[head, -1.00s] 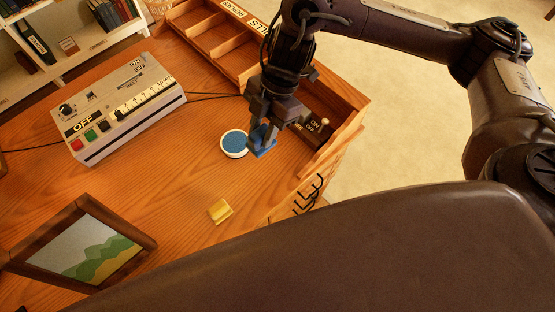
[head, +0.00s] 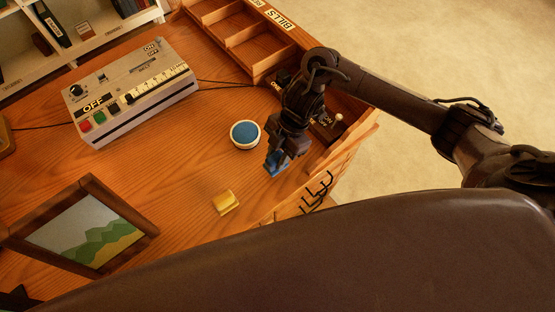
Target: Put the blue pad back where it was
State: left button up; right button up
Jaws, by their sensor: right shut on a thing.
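A blue pad (head: 273,170) is held between the fingers of my right gripper (head: 276,160), just above or at the desk top near its right edge; I cannot tell whether it touches the wood. The gripper hides part of the pad. A round white dish with a blue top (head: 245,134) sits on the desk just left of the gripper, apart from the pad. A yellow block (head: 225,202) lies on the desk below and left of the gripper. My left gripper is not in view.
A grey control box (head: 135,92) with coloured buttons stands at the upper left. A framed landscape picture (head: 85,232) is at the lower left. A compartment tray (head: 245,45) lines the back. Black hooks (head: 317,192) hang at the right edge. The middle of the desk is clear.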

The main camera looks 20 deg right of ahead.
jog(key=shift+f, duration=1.55)
jog(key=o, duration=0.9)
jog(key=shift+f, duration=0.1)
jog(key=v, duration=1.2)
jog(key=shift+p, duration=0.4)
